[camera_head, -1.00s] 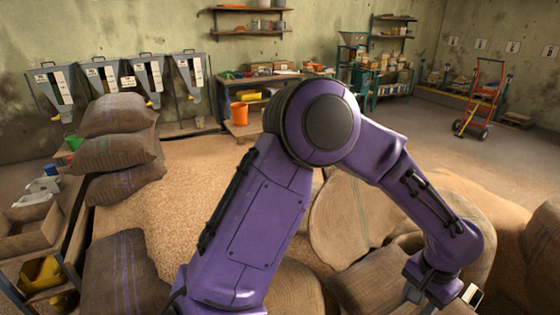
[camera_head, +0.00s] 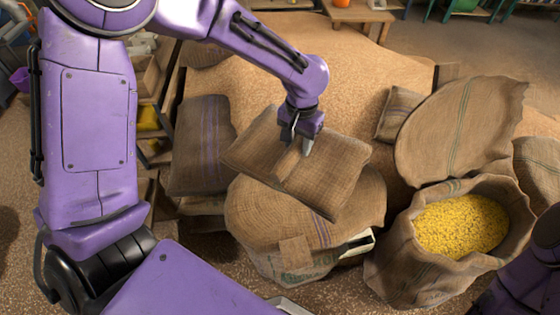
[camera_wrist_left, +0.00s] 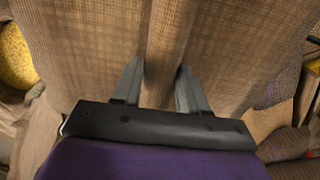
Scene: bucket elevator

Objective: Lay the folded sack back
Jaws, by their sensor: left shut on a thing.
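My left gripper (camera_head: 298,140) is shut on the folded sack (camera_head: 335,180), a flat brown burlap piece with a raised ridge between the fingers. In the left wrist view, the two grey fingers (camera_wrist_left: 158,85) pinch this ridge, and the sack (camera_wrist_left: 235,50) fills most of the picture. In the head view the folded sack lies tilted over the top of a full, covered burlap sack (camera_head: 258,210). I cannot tell whether it rests on it or hangs just above. A purple part at the lower right corner is mine; the right gripper is not visible.
An open sack of yellow grain (camera_head: 460,228) stands at the right. A large round burlap piece (camera_head: 455,130) stands behind it. A striped sack (camera_head: 202,145) lies at the left. Loose grain (camera_head: 255,75) covers the floor behind. A wooden table (camera_head: 358,14) stands at the back.

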